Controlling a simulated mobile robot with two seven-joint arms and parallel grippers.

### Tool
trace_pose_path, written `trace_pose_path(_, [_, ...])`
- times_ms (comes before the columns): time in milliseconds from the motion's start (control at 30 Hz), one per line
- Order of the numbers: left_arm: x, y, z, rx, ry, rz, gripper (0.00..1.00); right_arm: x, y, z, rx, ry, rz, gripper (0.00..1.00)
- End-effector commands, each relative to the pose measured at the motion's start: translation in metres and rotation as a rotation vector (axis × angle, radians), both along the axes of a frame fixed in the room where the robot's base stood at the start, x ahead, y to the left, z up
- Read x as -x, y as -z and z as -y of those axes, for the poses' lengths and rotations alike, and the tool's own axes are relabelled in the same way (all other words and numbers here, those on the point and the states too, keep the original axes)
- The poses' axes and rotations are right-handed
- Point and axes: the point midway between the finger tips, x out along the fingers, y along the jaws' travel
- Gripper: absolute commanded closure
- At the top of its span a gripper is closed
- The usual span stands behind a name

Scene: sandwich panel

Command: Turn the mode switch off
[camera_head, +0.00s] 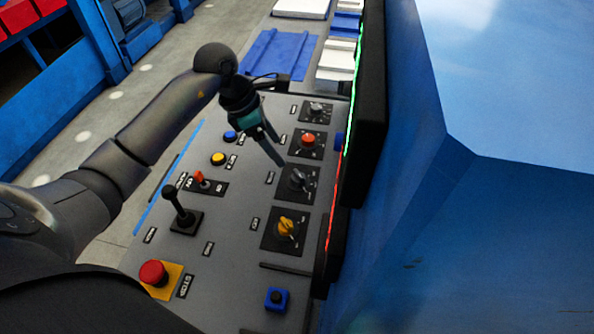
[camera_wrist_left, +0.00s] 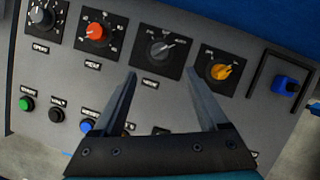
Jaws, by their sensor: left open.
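The dark grey rotary knob on a black square plate, which I take to be the mode switch (camera_head: 297,179), sits between the red knob and the yellow knob. It also shows in the left wrist view (camera_wrist_left: 158,47), with its handle slanted; the small label below it is hard to read. My left gripper (camera_head: 282,152) is open and empty, reaching over the panel beside this knob. In the left wrist view its two fingertips (camera_wrist_left: 161,72) are spread apart just below the knob's plate, with the knob showing uncovered between and beyond them. My right gripper is not in view.
The red knob (camera_head: 308,140) and yellow knob (camera_head: 285,228) flank it closely. A black lever (camera_head: 178,208), a red stop button (camera_head: 153,272) and a blue device (camera_head: 276,299) stand on the panel. A dark upright screen (camera_head: 362,130) borders the knobs' right side.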

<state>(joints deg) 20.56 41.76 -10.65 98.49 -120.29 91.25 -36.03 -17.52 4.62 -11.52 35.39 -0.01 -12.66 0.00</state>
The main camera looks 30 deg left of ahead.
Motion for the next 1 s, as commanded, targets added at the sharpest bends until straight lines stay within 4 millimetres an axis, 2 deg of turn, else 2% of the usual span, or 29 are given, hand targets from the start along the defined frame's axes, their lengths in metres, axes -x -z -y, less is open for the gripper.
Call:
trace_pose_path(33, [-0.002, 0.013, 0.005, 0.005, 0.000, -0.004, 0.24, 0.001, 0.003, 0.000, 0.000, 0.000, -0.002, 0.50])
trace_pose_path(300, [-0.015, 0.067, 0.023, 0.004, 0.000, -0.004, 0.24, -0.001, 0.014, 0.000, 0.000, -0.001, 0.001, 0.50])
trace_pose_path(500, [-0.023, 0.096, 0.032, 0.002, 0.000, -0.001, 0.24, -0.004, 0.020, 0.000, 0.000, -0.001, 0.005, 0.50])
trace_pose_path(700, [-0.027, 0.108, 0.036, 0.000, 0.001, 0.000, 0.24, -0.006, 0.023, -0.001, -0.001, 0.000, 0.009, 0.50])
trace_pose_path(1000, [-0.027, 0.108, 0.036, -0.001, 0.001, 0.000, 0.26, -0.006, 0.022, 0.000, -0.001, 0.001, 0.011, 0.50])
